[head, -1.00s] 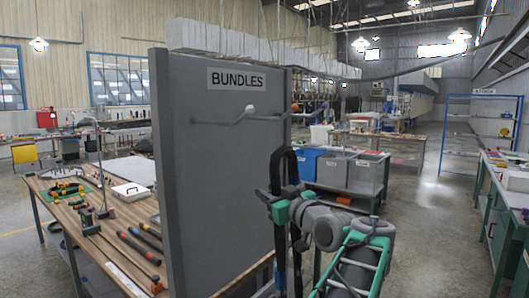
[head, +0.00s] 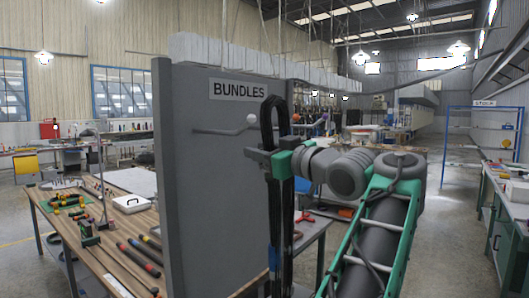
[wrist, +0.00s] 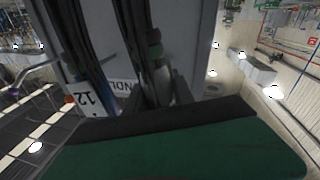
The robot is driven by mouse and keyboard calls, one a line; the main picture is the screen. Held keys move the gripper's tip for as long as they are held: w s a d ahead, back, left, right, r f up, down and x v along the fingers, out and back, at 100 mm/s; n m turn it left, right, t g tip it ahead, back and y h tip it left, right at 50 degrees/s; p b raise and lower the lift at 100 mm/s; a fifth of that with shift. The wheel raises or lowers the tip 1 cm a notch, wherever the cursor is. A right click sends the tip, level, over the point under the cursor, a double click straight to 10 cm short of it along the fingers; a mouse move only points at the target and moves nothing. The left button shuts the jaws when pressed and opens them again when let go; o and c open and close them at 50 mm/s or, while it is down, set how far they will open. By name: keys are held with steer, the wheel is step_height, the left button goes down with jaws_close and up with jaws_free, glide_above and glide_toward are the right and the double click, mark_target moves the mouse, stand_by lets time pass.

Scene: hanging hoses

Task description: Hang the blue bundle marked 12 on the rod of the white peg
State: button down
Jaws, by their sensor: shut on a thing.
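My gripper (head: 270,158) is shut on a dark looped bundle (head: 272,200), which hangs upright from it in front of the grey panel. The loop's top stands above the jaws, at about the height of the white peg's ball. In the wrist view, the bundle's dark strands (wrist: 72,45) run up from the jaws and a white tag reading 12 (wrist: 88,98) shows beside them. The white peg (head: 251,118) has a grey rod along the panel's face, ending in a white ball just left of the loop in the head view. The bundle is not visibly on the rod.
The grey panel (head: 215,200) bears a BUNDLES sign (head: 239,90). A wooden bench (head: 110,250) with tools is at the left. Open floor lies at the right, before a workbench (head: 505,200).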

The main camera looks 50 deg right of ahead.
steer(key=shift+w+p, duration=0.75)
steer(key=shift+w, duration=6.95)
steer(key=shift+w+a+f+b, duration=0.1)
steer(key=shift+w+f+b, duration=0.1)
steer(key=shift+f+b, duration=0.65)
steer(key=shift+w+a+f+b, duration=0.1)
steer(key=shift+w+f+b, duration=0.1)
steer(key=shift+f+b, duration=0.6)
steer(key=shift+w+a+f+b, duration=0.15)
steer(key=shift+f+b, duration=0.3)
steer(key=shift+f, duration=0.7)
steer(key=shift+d, duration=0.1)
steer(key=c, duration=1)
jaws_free()
steer(key=shift+f, duration=0.1)
